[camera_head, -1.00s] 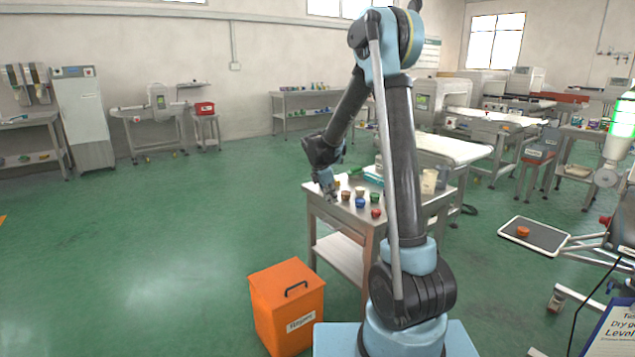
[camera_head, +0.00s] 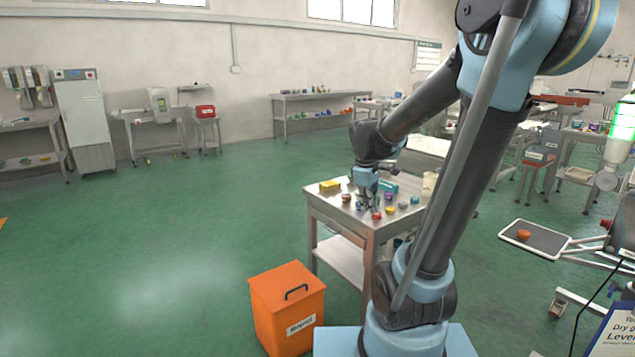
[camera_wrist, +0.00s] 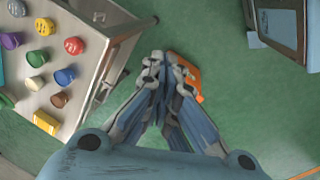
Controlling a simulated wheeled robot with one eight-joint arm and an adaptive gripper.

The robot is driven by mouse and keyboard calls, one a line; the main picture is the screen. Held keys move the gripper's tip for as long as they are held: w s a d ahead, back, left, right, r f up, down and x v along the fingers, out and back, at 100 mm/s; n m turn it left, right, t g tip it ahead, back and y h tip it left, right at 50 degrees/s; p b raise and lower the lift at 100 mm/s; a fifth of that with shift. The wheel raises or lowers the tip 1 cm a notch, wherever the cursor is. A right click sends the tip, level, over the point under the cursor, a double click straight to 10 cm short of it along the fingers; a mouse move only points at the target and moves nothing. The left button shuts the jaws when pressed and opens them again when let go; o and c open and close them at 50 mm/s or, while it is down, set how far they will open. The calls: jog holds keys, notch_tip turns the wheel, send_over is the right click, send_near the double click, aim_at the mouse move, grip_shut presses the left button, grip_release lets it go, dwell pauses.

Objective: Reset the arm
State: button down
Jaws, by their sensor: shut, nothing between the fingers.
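My arm (camera_head: 455,170) leans up and to the right in the head view, and its forearm reaches back left to the steel table. My gripper (camera_head: 367,208) points down by the front part of this table (camera_head: 330,208). It is shut and holds nothing. In the wrist view its fingertips (camera_wrist: 160,60) meet in front of the green floor, with the table off to the left. Part of the orange bin (camera_wrist: 190,72) shows just past the fingers. Whether the fingertips clear the tabletop is hard to tell in the head view.
Several small coloured cups stand on the table, including a red one (camera_head: 377,216) close to my gripper and a purple one (camera_head: 390,210). A yellow block (camera_head: 330,186) lies at its left. The orange bin (camera_head: 287,308) stands on the floor in front. The floor at left is open.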

jog(key=s+d+f+m, duration=0.1)
jog(key=s+f+m, duration=0.1)
jog(key=s, duration=0.4)
jog(key=s+d+f+m+y, duration=0.1)
jog(key=s+f+m, duration=0.1)
jog(key=s+m, duration=0.3)
jog(key=s+f+m, duration=0.3)
jog(key=s, duration=0.5)
jog(key=shift+s+d+m, duration=0.3)
jog(key=shift+s+d, duration=0.05)
jog(key=shift+d, duration=0.05)
